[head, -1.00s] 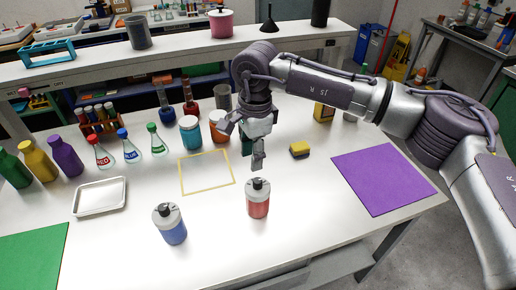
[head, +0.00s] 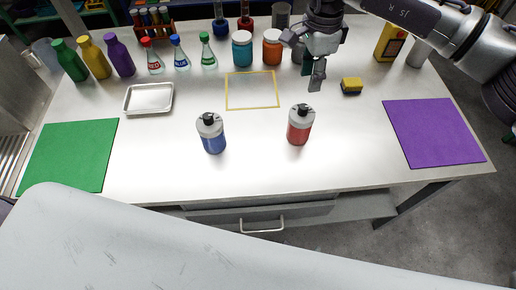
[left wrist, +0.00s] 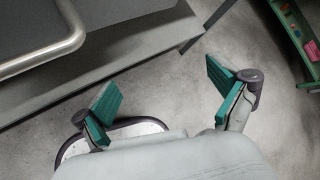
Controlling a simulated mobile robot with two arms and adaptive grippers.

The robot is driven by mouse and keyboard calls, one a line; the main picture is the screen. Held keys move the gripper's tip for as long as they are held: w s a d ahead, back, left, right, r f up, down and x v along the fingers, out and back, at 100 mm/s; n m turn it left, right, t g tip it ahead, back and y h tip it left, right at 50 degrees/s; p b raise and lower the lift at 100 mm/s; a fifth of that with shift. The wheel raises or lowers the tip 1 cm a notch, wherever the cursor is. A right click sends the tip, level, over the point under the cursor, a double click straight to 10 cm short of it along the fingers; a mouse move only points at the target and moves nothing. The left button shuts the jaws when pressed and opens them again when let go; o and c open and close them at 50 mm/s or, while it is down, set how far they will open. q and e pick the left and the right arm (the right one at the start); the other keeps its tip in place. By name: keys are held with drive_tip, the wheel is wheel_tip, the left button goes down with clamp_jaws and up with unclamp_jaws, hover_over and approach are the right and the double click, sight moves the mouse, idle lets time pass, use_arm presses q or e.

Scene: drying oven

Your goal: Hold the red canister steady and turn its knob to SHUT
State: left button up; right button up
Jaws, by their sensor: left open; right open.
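The red canister (head: 299,127) stands upright on the white bench, with a grey top and a dark knob (head: 302,107). The knob's setting is too small to read. My right gripper (head: 302,72) is open and empty, above the bench behind the canister and apart from it. My left gripper (left wrist: 165,105) is open and empty in the left wrist view, low in front of the bench drawer and over the floor. The left gripper does not show in the head view.
A blue canister (head: 211,134) stands left of the red one. A yellow-outlined square (head: 252,107), a sponge (head: 351,87), a metal tray (head: 149,111), a green mat (head: 70,155) and a purple mat (head: 433,132) lie around. Bottles and flasks line the back. The front middle is clear.

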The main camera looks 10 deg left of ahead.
use_arm(q)
drive_tip(key=w+d+r+m+t+h, duration=0.15)
drive_tip(key=w+r+m, duration=0.25)
drive_tip(key=r, duration=0.6)
drive_tip(key=w+r+m+t+h, duration=0.3)
drive_tip(key=w+r, duration=0.2)
drive_tip(key=r, duration=0.4)
drive_tip(key=w+a+m, duration=0.1)
drive_tip(key=w+a, duration=0.1)
drive_tip(key=a, duration=0.1)
drive_tip(key=w+a+h, duration=0.1)
drive_tip(key=w+a, duration=0.1)
drive_tip(key=a, duration=0.1)
drive_tip(key=w+a+m, duration=0.1)
drive_tip(key=w+a, duration=0.1)
drive_tip(key=a, duration=0.2)
drive_tip(key=shift+r+m+t+h, duration=0.25)
drive_tip(key=shift+r+m, duration=0.05)
drive_tip(key=shift+r, duration=0.05)
approach(291, 130)
drive_tip(key=shift+s+a+f+h, duration=0.25)
drive_tip(key=shift+h, duration=0.05)
drive_tip(key=shift+w, duration=0.25)
drive_tip(key=x, duration=1.3)
drive_tip(key=shift+w, duration=0.1)
